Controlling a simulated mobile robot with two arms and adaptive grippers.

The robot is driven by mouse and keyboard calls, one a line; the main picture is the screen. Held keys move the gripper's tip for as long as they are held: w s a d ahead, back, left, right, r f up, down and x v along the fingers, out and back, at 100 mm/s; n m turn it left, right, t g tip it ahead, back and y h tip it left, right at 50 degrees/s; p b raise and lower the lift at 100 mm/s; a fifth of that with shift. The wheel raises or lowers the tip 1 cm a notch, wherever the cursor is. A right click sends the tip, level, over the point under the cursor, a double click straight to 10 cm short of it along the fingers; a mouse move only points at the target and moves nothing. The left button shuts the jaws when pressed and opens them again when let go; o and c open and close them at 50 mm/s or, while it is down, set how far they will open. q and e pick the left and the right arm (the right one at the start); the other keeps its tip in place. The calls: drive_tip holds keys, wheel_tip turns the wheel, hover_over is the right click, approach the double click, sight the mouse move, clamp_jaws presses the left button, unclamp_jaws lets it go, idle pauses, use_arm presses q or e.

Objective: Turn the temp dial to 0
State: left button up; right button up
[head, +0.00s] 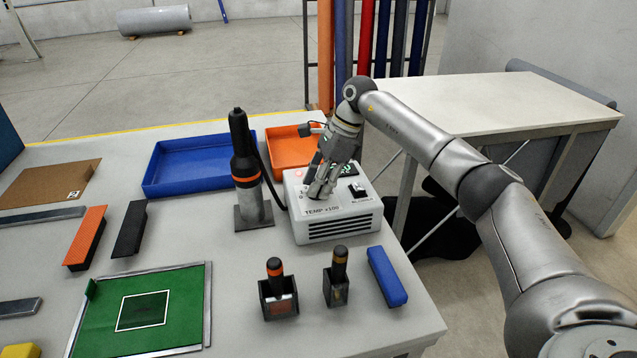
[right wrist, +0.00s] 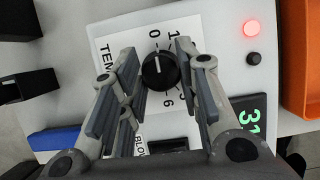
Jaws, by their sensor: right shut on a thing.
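The temp dial (right wrist: 160,72) is a round black knob on top of a white control box (head: 335,225) marked "TEMP x100". In the right wrist view the printed 0 and 1 lie above the dial and the 6 lies below right. Its exact setting is hard to read. My right gripper (head: 320,190) points down on the box and hides the dial in the head view. Its two fingers (right wrist: 158,66) are shut on the dial, one on each side. My left gripper is not in view.
A red light (right wrist: 252,28) glows on the box. A black-handled tool in a stand (head: 253,215) is close left of the box. Blue (head: 165,190) and orange (head: 285,160) trays are behind. Two small holders (head: 278,305) and a blue block (head: 387,276) are in front.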

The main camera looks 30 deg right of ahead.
idle(0.5)
drive_tip(key=o, duration=1)
drive_tip(key=v, duration=1.2)
drive_tip(key=shift+d, duration=0.1)
drive_tip(key=shift+f, duration=0.1)
